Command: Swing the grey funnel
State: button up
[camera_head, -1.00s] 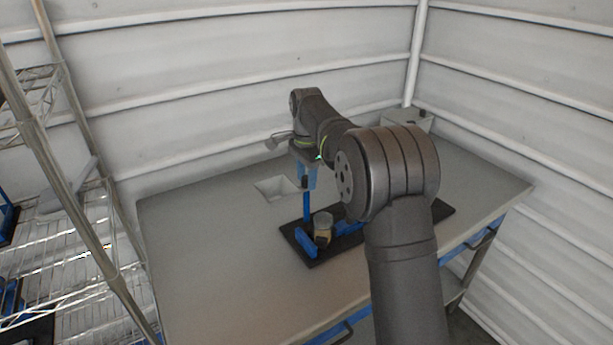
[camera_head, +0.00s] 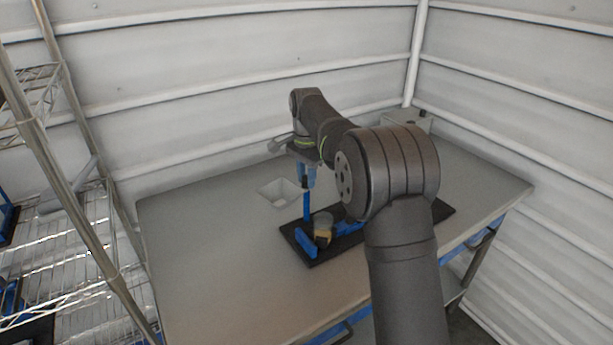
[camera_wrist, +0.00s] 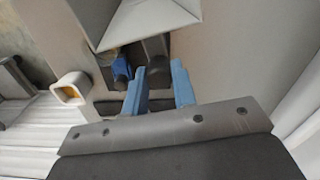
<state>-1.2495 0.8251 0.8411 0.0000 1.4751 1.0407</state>
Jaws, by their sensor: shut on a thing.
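In the wrist view, the blue fingers of my gripper (camera_wrist: 158,80) stand either side of a dark grey piece (camera_wrist: 158,68) just below the funnel's edge. They are shut on this piece, which seems to be the funnel's handle. Its join to the funnel is unclear.
A small jar (camera_head: 323,230) stands on a black base plate (camera_head: 318,259) among blue blocks (camera_head: 305,244), right of the funnel. A wire shelf (camera_head: 75,260) stands at the left. A grey box (camera_head: 408,121) sits in the back corner. The table's left front (camera_head: 210,270) is clear.

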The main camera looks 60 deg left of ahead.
jog(key=n, duration=1.5)
jog(key=shift+n, duration=0.3)
jog(key=o, duration=0.7)
jog(key=shift+r, duration=3.55)
